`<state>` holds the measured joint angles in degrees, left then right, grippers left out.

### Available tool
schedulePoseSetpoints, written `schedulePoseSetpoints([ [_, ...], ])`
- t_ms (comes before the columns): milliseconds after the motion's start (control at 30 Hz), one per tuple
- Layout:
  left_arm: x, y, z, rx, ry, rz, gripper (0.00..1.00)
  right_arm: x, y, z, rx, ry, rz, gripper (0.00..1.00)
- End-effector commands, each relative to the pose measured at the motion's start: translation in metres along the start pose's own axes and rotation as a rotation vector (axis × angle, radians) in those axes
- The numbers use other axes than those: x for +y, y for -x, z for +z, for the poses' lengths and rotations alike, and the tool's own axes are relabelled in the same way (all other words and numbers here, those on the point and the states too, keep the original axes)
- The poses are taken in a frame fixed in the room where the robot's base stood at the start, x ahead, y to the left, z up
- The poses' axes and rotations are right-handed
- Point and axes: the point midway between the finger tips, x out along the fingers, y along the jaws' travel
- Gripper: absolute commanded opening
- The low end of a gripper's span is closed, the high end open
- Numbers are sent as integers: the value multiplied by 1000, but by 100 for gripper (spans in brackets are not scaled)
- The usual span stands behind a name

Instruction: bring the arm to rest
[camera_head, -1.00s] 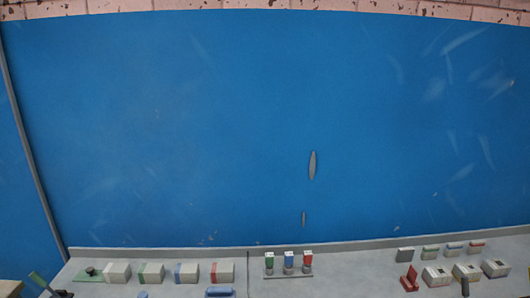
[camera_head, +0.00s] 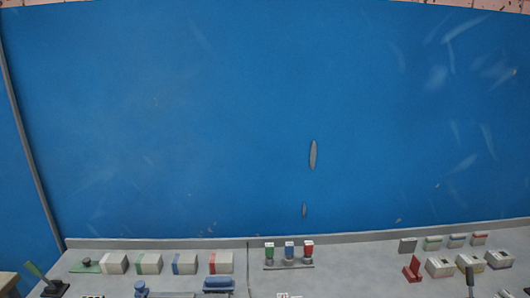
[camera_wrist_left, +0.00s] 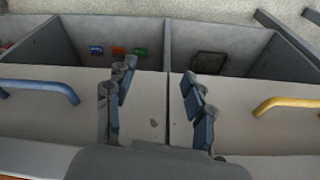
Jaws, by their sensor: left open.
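My left gripper (camera_wrist_left: 158,74) shows in the left wrist view, its two dark fingers apart with nothing between them. It is in front of two neighbouring open-topped compartments, one on each side of a central divider. The left front has a blue handle (camera_wrist_left: 40,88) and the right front has a yellow handle (camera_wrist_left: 288,104). Both handles are apart from the fingers. Neither gripper shows in the head view, and my right gripper is in no view.
A grey console (camera_head: 350,264) runs along the bottom of the head view, with a row of striped blocks (camera_head: 184,263), three coloured switches (camera_head: 289,252) and a red piece (camera_head: 413,268). A blue panel (camera_head: 240,120) stands behind it. Small coloured labels or pieces (camera_wrist_left: 118,51) show inside the left compartment.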

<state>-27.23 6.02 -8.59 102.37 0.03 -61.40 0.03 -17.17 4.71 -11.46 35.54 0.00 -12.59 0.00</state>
Motion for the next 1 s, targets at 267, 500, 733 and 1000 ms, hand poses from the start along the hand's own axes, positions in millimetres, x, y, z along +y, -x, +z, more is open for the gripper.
schedulePoseSetpoints([
  [267, 7, -154, 99, -70, -13, 7, 54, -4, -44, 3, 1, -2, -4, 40],
  [500, 9, -232, 197, -115, -25, 11, 54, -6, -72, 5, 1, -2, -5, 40],
  [733, 9, -254, 250, -135, -32, 13, 54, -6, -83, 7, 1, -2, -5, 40],
  [1000, 9, -255, 257, -138, -33, 13, 54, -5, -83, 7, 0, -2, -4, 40],
])
